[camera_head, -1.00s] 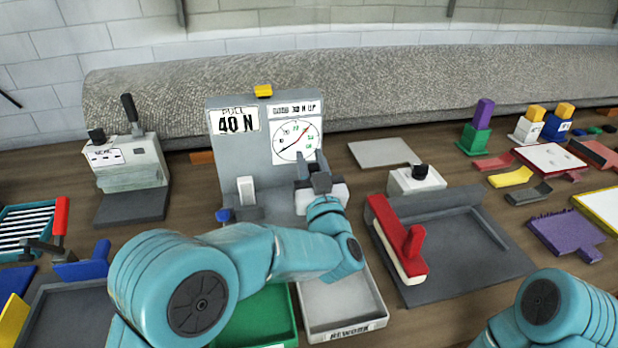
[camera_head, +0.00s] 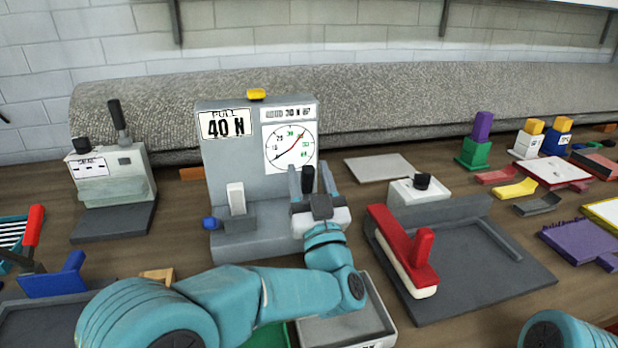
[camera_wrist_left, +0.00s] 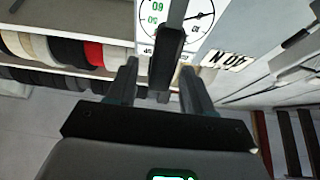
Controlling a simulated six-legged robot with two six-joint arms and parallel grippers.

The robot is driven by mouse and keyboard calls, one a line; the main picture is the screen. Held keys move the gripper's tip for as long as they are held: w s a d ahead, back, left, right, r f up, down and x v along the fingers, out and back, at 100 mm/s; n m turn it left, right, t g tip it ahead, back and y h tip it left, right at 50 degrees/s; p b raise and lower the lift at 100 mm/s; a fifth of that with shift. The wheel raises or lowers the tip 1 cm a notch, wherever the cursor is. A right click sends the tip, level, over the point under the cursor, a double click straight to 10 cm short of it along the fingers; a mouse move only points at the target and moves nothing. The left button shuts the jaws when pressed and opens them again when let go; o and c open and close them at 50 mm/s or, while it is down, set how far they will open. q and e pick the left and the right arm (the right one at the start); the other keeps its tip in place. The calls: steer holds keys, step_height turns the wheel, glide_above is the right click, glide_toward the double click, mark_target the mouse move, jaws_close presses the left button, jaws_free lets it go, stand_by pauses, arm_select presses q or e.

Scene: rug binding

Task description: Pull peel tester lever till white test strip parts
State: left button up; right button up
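The grey peel tester (camera_head: 230,165) stands at the middle back, with a "PULL 40 N" label and a round dial (camera_head: 290,147). A white upright piece (camera_head: 236,198), perhaps the test strip, stands at its left clamp. My left gripper (camera_head: 308,181) is in front of the dial, fingers apart and pointing up. The lever's black handle (camera_head: 308,177) shows between them. In the left wrist view the black handle (camera_wrist_left: 168,55) stands between the two fingers (camera_wrist_left: 160,88), with a gap on both sides. My right gripper is out of view.
A red-handled tool (camera_head: 405,250) on a dark plate stands right of the tester. A grey device (camera_head: 110,175) with a black lever stands left. A grey tray (camera_head: 345,325) lies below my left forearm. A rolled rug (camera_head: 400,100) runs along the back.

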arm_select(q)
steer(key=shift+w, duration=0.1)
step_height(320, 180, up, 20)
steer(key=p, duration=0.3)
stand_by(0.5)
